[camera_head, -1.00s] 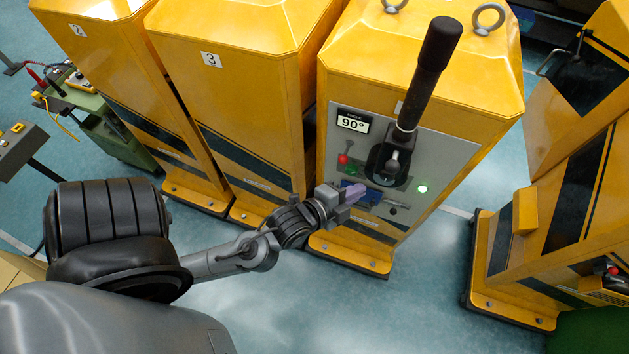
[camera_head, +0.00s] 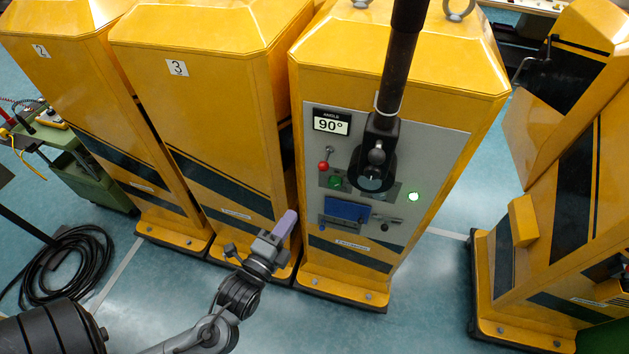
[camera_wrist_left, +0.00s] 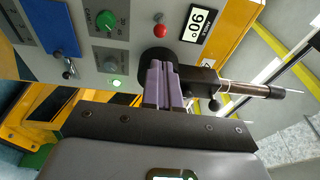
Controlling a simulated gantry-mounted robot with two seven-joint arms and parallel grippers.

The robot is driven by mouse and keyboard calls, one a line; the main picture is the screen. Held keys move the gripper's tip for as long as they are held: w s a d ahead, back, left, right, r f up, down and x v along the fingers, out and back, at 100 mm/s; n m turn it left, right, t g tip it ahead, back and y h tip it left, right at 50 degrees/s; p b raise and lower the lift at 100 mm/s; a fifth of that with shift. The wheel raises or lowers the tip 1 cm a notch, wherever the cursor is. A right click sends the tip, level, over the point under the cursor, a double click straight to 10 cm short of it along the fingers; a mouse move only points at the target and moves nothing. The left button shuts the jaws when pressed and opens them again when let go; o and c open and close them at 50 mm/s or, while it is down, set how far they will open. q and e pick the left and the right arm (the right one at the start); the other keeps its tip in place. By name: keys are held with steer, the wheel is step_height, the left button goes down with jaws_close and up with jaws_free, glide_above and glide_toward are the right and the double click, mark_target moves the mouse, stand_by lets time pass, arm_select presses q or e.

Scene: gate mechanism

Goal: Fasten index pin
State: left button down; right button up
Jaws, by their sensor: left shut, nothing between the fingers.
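The grey control panel (camera_head: 440,150) is on the front of the yellow cabinet and its display (camera_head: 332,122) reads 90°. A long black lever (camera_head: 398,65) rises from a dark pivot (camera_head: 377,165). A small metal pin-like part (camera_head: 385,219) sits right of the blue block (camera_head: 346,210); it also shows in the left wrist view (camera_wrist_left: 68,66). I cannot tell whether it is the index pin. My left gripper (camera_head: 288,220), with purple fingers, is shut and empty, left of the blue block and apart from the panel. In the left wrist view its fingers (camera_wrist_left: 160,84) overlap the pivot. My right gripper is out of view.
Cabinet 3 (camera_head: 205,110) stands close on the left. Another yellow machine (camera_head: 545,240) stands right, with open floor between. A cable coil (camera_head: 65,265) lies at left.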

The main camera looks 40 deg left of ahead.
arm_select(q)
steer(key=p, duration=0.2)
glide_toward(321, 170)
steer(key=x, duration=0.7)
steer(key=shift+f, duration=0.1)
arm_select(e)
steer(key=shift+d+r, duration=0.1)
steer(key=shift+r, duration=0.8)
